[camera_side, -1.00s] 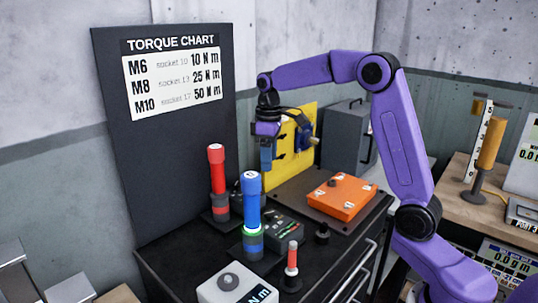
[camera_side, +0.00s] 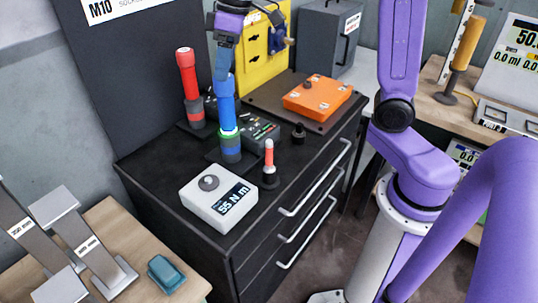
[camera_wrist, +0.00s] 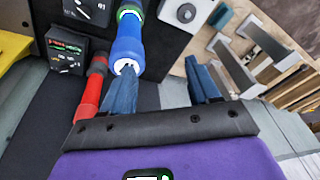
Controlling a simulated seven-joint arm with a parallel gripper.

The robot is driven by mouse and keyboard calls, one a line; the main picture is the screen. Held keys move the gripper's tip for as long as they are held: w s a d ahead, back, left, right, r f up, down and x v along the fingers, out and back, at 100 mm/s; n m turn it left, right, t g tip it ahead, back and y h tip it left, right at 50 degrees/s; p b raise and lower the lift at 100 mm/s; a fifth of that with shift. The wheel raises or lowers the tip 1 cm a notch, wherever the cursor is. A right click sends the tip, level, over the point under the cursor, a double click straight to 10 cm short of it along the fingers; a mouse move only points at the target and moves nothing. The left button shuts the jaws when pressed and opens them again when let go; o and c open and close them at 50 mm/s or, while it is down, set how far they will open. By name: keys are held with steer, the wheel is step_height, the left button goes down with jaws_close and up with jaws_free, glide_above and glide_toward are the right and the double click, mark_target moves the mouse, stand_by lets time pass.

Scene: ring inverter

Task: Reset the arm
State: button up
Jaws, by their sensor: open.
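My gripper (camera_side: 223,74) is open, pointing down at the top of the blue-handled torque tool (camera_side: 228,112) in the side view. In the wrist view my gripper (camera_wrist: 163,88) shows two blue fingers spread apart. The blue tool's end (camera_wrist: 128,55) is close to the left finger, which partly covers it; I cannot tell whether they touch. Nothing shows between the fingers. The blue tool stands upright in its holder. The red-handled tool (camera_side: 188,80) stands upright to its left in the side view.
A white box (camera_side: 215,198) reading 55 N m sits at the front of the black cabinet (camera_side: 150,165). A small red-topped tool (camera_side: 269,160) stands beside it. An orange block (camera_side: 317,97) lies at the back right, before a yellow board (camera_side: 262,62). The wooden bench (camera_side: 120,235) holds metal stands.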

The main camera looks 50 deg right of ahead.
steer(key=s+d+f+n+h, duration=0.1)
steer(key=s+f, duration=0.4)
steer(key=s, duration=0.9)
steer(key=s+d+f+n+g, duration=0.1)
steer(key=s+f+n, duration=0.3)
steer(key=s, duration=1)
steer(key=shift+d+f+n+h, duration=0.15)
steer(key=shift+f+n+h, duration=0.2)
steer(key=shift+f, duration=0.55)
steer(key=shift+w, duration=0.1)
steer(key=shift+o, duration=1.1)
